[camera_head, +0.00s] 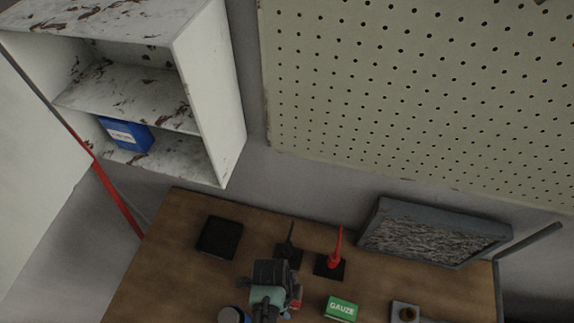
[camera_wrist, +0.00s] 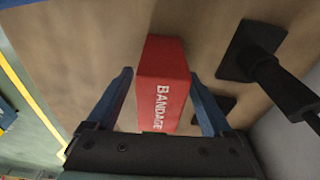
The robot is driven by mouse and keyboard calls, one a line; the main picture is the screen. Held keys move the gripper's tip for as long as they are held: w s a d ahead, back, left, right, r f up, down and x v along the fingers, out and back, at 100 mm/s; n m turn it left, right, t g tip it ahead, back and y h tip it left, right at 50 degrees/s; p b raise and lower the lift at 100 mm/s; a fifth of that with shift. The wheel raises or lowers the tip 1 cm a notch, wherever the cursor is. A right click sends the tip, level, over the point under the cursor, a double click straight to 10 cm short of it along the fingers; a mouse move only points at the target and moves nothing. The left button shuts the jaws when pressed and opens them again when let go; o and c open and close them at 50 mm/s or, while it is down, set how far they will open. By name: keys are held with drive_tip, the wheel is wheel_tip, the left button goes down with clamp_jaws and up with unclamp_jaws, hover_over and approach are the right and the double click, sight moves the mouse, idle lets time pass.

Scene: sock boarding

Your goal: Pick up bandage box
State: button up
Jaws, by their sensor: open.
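The bandage box is a red box with white "BANDAGE" lettering (camera_wrist: 164,85) in the wrist view. It lies between the two blue fingers of my gripper (camera_wrist: 167,95), which is open. A gap shows on each side of the box, so the fingers look apart from it. In the head view my gripper (camera_head: 283,300) is over the wooden table (camera_head: 185,245), and only a small red bit of the box (camera_head: 297,298) shows beside it. The rest is hidden by my arm.
A black stand (camera_head: 289,250) and a red-handled tool on a black base (camera_head: 334,258) stand just behind my gripper. A green gauze box (camera_head: 341,309) is to the right, a dark cup (camera_head: 232,315) to the left, and a black square tray (camera_head: 219,237) farther back left.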

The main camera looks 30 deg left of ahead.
clamp_jaws()
idle(0.4)
drive_tip(key=shift+r, duration=0.1)
